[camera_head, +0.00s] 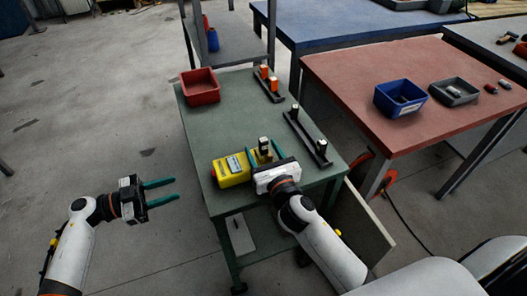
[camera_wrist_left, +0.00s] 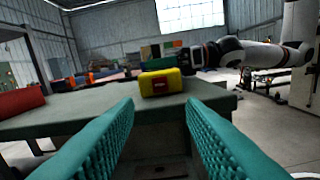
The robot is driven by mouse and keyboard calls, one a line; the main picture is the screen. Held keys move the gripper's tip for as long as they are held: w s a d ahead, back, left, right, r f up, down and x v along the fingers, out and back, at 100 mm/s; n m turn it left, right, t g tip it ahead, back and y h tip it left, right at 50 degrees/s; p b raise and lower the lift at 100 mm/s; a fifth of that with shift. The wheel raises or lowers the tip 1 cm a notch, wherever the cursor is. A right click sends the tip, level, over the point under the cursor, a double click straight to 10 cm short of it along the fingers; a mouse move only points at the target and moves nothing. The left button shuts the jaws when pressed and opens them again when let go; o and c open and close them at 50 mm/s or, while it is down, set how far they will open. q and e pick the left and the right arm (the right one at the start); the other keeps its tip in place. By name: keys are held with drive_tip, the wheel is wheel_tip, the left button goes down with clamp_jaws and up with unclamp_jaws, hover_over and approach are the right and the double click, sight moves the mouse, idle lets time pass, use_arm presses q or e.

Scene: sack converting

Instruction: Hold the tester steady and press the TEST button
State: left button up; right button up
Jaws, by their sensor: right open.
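The yellow tester (camera_head: 232,170) lies near the front edge of the green table, with a grey panel on top and a red button (camera_head: 213,173) at its left end. It also shows ahead in the left wrist view (camera_wrist_left: 160,76), with a dark red patch facing the camera. My right gripper (camera_head: 264,149) is open at the tester's right end, its fingers either side of a small black-and-tan block (camera_head: 264,146). Whether they touch it is unclear. My left gripper (camera_head: 176,189) is open and empty, left of the table and apart from the tester.
On the green table (camera_head: 228,116) stand a red bin (camera_head: 200,86), a rack with orange items (camera_head: 267,84) and a dark rack (camera_head: 307,137). A red-topped table (camera_head: 350,75) at right holds a blue bin (camera_head: 400,98). Floor around my left gripper is clear.

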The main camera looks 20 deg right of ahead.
drive_tip(key=c, duration=1.1)
use_arm(q)
drive_tip(key=shift+c, duration=0.7)
use_arm(e)
drive_tip(key=shift+c, duration=0.8)
use_arm(q)
clamp_jaws()
